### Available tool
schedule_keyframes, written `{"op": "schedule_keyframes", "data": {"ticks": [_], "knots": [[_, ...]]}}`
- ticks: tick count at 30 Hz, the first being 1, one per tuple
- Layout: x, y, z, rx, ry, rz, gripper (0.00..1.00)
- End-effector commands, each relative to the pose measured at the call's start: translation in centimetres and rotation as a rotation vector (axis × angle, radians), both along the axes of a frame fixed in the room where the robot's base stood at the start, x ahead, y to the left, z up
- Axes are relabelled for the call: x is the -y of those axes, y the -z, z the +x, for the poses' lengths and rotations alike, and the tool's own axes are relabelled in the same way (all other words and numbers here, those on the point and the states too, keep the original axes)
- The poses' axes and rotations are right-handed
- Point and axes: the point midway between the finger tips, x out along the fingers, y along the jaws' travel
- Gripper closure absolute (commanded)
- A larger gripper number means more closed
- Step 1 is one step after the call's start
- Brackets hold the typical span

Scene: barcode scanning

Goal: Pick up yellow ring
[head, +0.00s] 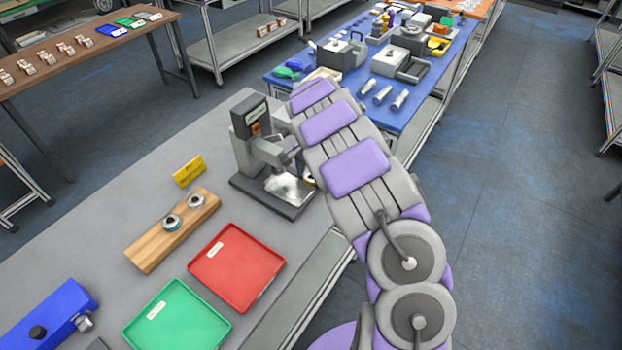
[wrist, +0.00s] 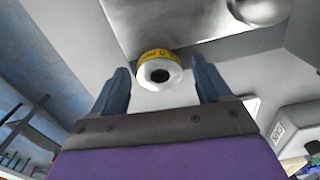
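The yellow ring (wrist: 154,55) shows in the wrist view with a yellow lettered band, a white face and a dark centre hole. It sits just beyond and between the fingertips of my gripper (wrist: 160,66). The two dark fingers are spread apart, with visible gaps on both sides of the ring, and nothing is held. In the head view my arm covers most of that spot and my gripper cannot be made out. The scanning machine (head: 272,172) stands on the grey table, left of my arm.
A wooden block (head: 150,248) with two ring-like parts, a yellow sign (head: 188,171), a red tray (head: 237,265), a green tray (head: 178,320) and a blue device (head: 48,318) occupy the grey table. A blue table (head: 345,82) with several objects lies beyond.

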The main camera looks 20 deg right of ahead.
Motion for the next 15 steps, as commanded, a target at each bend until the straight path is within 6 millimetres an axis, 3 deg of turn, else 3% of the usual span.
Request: {"op": "schedule_keyframes", "data": {"ticks": [2,15], "knots": [[0.00,0.01,0.01,0.000,0.000,0.000,0.31],[0.00,0.02,0.01,0.000,0.000,0.000,0.73]]}}
